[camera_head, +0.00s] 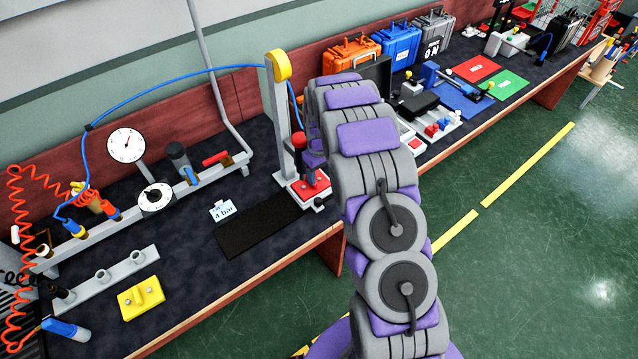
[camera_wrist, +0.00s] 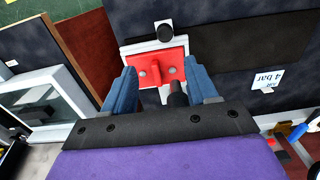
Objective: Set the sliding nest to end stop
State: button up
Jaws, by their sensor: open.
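The sliding nest appears to be the red block on a pale base under the upright press (camera_head: 278,110). In the wrist view the red nest (camera_wrist: 172,56) shows an upright red tab and two pale round spots. A black round knob (camera_wrist: 165,32) on a white plate stands just beyond it; I cannot tell if this is the end stop. My gripper (camera_wrist: 160,72) is open, its two blue fingers on either side of the nest's near part. I see nothing between them in grip, and contact is unclear. In the head view my arm hides the gripper; the red nest (camera_head: 312,184) shows beside it.
A yellow block (camera_head: 141,298) and a dial gauge (camera_head: 126,145) are further left. Cases, including an orange one (camera_head: 351,54), stand behind my arm. The bench front is mostly clear.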

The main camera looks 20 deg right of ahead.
notch_tip(320, 180, up, 5)
dwell(0.6)
jog(key=s+a+r+m+b, duration=0.1)
jog(key=s+a+r, duration=0.2)
jog(key=s+r, duration=0.65)
jog(key=s+a+r+m, duration=0.1)
jog(key=s+a+r, duration=0.1)
jog(key=s+r, duration=0.75)
jog(key=s+a+m+g+b, duration=0.1)
jog(key=s+a, duration=0.1)
jog(key=s, duration=2.3)
jog(key=shift+s+a+r+m+g, duration=0.25)
jog(key=shift+s+a+m+g, duration=0.05)
jog(key=shift+s+a+g, duration=0.1)
